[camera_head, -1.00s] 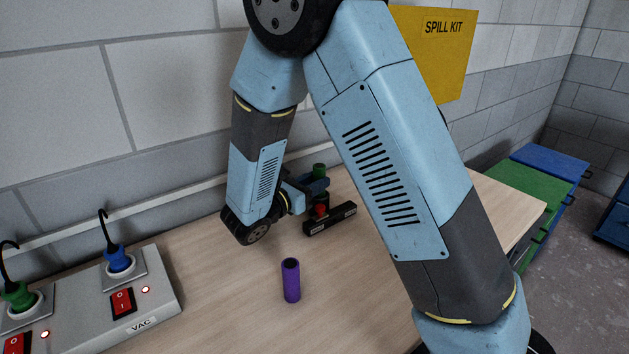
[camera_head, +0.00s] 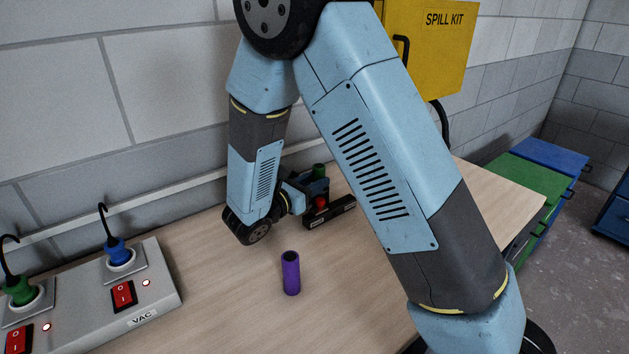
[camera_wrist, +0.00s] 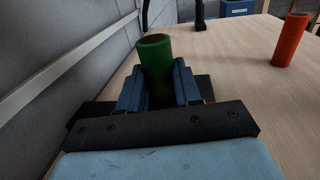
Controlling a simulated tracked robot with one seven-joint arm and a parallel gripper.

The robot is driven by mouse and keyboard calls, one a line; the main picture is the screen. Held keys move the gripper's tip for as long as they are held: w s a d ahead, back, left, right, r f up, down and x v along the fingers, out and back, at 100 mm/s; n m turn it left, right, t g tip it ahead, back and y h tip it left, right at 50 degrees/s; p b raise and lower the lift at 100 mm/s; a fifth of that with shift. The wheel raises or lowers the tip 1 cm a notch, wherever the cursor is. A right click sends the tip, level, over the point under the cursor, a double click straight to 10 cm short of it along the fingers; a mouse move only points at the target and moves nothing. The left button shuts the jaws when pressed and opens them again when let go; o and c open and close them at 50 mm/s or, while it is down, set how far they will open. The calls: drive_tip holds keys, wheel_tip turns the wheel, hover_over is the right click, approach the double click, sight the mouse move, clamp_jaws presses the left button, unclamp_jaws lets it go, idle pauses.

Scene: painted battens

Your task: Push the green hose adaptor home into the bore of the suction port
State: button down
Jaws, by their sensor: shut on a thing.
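The green hose adaptor (camera_wrist: 155,55) stands upright between the two blue fingers of my gripper (camera_wrist: 160,88) in the wrist view. My gripper is shut on it. In the head view, the adaptor's green top (camera_head: 319,170) shows just above my gripper (camera_head: 312,185). A low black labelled bar (camera_head: 333,211) with a red part (camera_head: 321,203) lies on the bench right by my gripper. I cannot make out the suction port or its bore for certain. The adaptor's lower end is hidden by the fingers and the black gripper body, so I cannot tell whether it is in a bore.
A purple tube (camera_head: 291,273) stands on the bench, nearer the camera. A grey VAC box (camera_head: 150,290) with switches and plugs is at the left. In the wrist view, an orange tube (camera_wrist: 290,40) stands far right. A wall runs close along the left.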

drive_tip(key=shift+f, duration=0.45)
drive_tip(key=c, duration=0.7)
unclamp_jaws()
drive_tip(key=v, duration=1.3)
drive_tip(key=shift+s+a, duration=0.2)
drive_tip(key=shift+a, duration=0.15)
